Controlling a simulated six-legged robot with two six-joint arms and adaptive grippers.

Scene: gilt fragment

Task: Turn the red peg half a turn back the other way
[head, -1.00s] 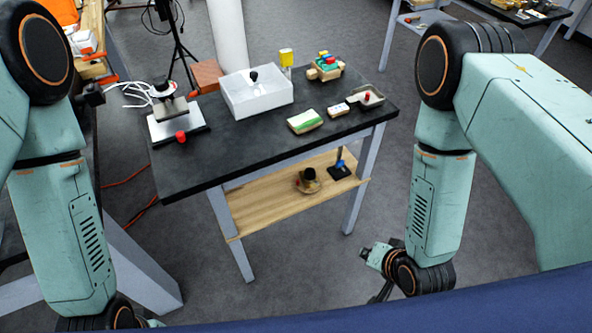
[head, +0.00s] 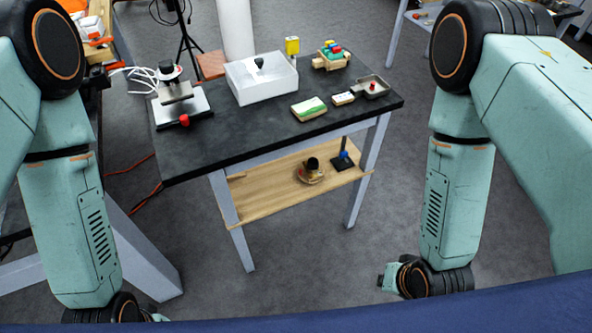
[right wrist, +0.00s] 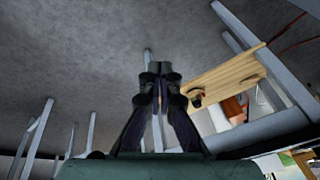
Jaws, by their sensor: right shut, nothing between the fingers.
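A small red peg (head: 372,86) stands upright in a shallow grey tray (head: 384,91) at the right end of the dark table. A red knob (head: 184,120) sits at the front of a black and metal device on the table's left part. My right gripper (right wrist: 160,72) is shut and empty in the right wrist view, below table height. My left gripper is out of view below the left arm.
A wooden shelf (head: 265,195) lies underneath. The floor before the table is clear.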

